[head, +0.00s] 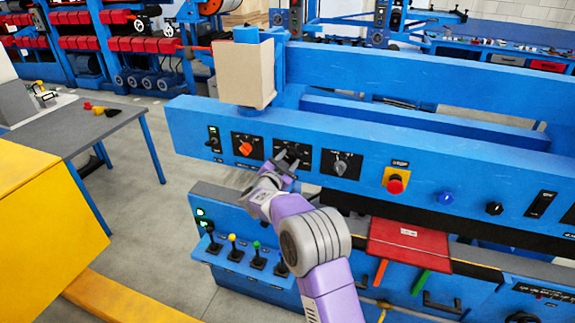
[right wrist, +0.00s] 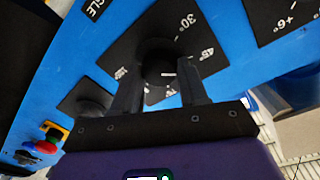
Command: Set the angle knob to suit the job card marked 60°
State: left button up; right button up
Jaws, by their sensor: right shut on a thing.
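The angle knob (right wrist: 158,58) is a round black knob on a black dial plate (right wrist: 205,40) in the right wrist view. White marks 30° and 45° show on the plate, with another mark partly hidden, and lettering ending "GLE" beside it. My right gripper (head: 287,161) is at the second dial from the left on the blue panel, its fingers (right wrist: 160,88) on either side of the knob and shut on it. I cannot make out a card marked 60°. My left gripper is not in view.
An orange knob (head: 245,148) is left of the held knob and a grey one (head: 340,166) right. A red emergency button (head: 395,185) is further right. Below are several small levers (head: 233,247) and a red folder-like piece (head: 408,240). A grey table (head: 75,130) stands at left.

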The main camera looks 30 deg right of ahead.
jog(key=m+b, duration=0.3)
jog(key=m, duration=0.2)
jog(key=shift+y, duration=0.3)
jog(key=shift+m, duration=0.3)
jog(key=o, duration=1)
jog(key=shift+o, duration=0.2)
jog(key=shift+s, duration=0.1)
jog(key=v, duration=0.7)
jog(key=shift+a, duration=0.15)
jog(key=shift+s, duration=0.15)
